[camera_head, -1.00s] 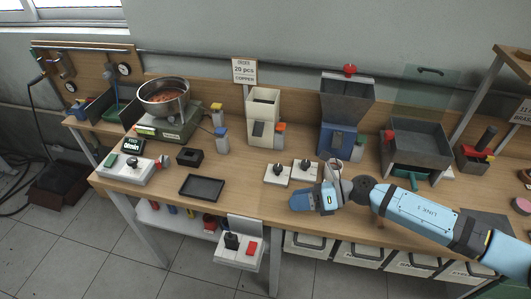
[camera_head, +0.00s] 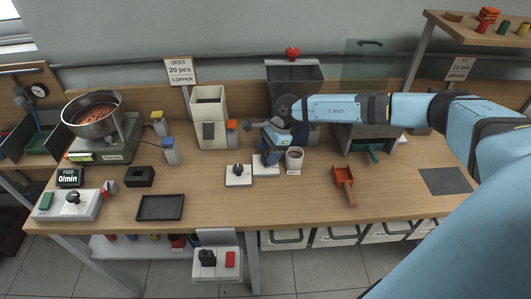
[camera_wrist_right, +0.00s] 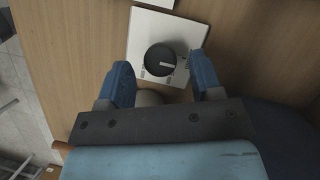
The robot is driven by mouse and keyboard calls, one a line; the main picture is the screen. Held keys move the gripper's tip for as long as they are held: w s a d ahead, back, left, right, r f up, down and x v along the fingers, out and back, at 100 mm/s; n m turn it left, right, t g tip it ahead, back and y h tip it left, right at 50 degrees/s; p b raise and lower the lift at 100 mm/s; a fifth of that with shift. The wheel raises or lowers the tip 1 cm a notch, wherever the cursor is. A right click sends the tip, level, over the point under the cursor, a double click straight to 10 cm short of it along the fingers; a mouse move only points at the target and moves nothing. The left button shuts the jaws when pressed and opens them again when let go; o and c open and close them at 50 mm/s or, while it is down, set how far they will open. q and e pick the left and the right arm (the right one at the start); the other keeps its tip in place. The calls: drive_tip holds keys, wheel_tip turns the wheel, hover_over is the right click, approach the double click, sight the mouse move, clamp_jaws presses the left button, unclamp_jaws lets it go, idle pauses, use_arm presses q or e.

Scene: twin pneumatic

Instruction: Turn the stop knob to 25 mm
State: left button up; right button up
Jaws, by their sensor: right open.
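Two white plates with dark knobs stand side by side on the bench: the left knob plate (camera_head: 238,181) and the right knob plate (camera_head: 265,171). My right gripper (camera_head: 268,158) is open above the right plate and hides its knob in the head view. In the right wrist view, a white plate (camera_wrist_right: 143,25) carries a round black knob (camera_wrist_right: 162,59) with a pale pointer line aimed right. The knob appears between my open fingertips; whether they touch it cannot be told. Marks around the knob are too small to read. My left gripper is out of view.
A cup (camera_head: 294,160) stands close to the right of the gripper. A red scoop (camera_head: 344,185) lies farther right. A black tray (camera_head: 160,207) is left of the plates. Hoppers (camera_head: 210,117) stand behind. The bench front between tray and plates is clear.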

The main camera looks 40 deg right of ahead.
drive_tip(key=shift+a+f, duration=0.3)
drive_tip(key=shift+f, duration=0.35)
drive_tip(key=c, duration=0.9)
